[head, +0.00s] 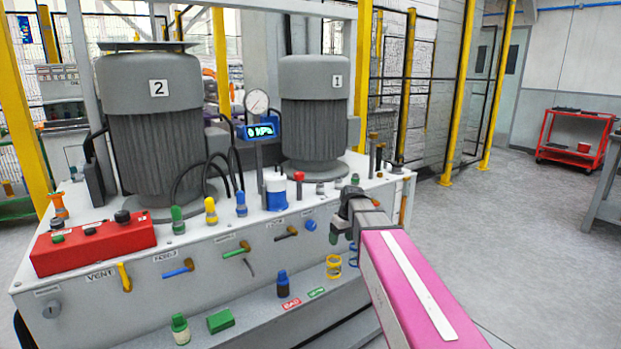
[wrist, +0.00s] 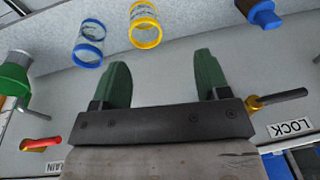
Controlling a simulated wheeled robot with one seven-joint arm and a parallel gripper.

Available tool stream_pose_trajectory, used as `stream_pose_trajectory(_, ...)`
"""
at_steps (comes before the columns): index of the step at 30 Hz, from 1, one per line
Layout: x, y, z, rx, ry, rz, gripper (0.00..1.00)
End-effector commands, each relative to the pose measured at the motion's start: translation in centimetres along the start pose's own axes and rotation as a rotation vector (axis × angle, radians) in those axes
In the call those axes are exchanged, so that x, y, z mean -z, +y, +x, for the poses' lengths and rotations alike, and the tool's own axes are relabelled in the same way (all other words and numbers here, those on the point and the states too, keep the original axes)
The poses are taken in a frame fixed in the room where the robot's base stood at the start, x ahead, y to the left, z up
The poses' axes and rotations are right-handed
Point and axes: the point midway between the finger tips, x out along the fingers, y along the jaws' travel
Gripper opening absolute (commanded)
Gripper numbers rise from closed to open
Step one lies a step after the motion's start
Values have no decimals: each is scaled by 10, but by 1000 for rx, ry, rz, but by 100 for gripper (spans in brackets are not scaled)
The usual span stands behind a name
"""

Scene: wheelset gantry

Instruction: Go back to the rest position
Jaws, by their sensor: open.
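My gripper (wrist: 163,85) shows in the wrist view with its two green fingers spread apart and nothing between them. In the head view my gripper (head: 343,232) is at the right end of the machine's front face, at the end of my pink arm. In the head view the yellow ring (head: 333,267) sits on the lower ledge below my gripper, and the blue ring is partly hidden by my arm.
The machine bench (head: 80,275) carries two grey motors (head: 150,125) (head: 314,110), a gauge (head: 257,102), a red control box (head: 93,243) and several coloured valves and levers. Open floor (head: 500,240) lies to the right, with a red cart (head: 575,138) far back.

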Motion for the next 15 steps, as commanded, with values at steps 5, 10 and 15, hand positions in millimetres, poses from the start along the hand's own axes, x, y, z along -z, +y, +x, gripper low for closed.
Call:
stream_pose_trajectory(5, -80, -6, 51, -44, -43, 198, 69)
stream_pose_trajectory(10, -146, -12, 87, -91, -75, 374, 69)
stream_pose_trajectory(15, -195, -20, 110, -131, -92, 505, 69)
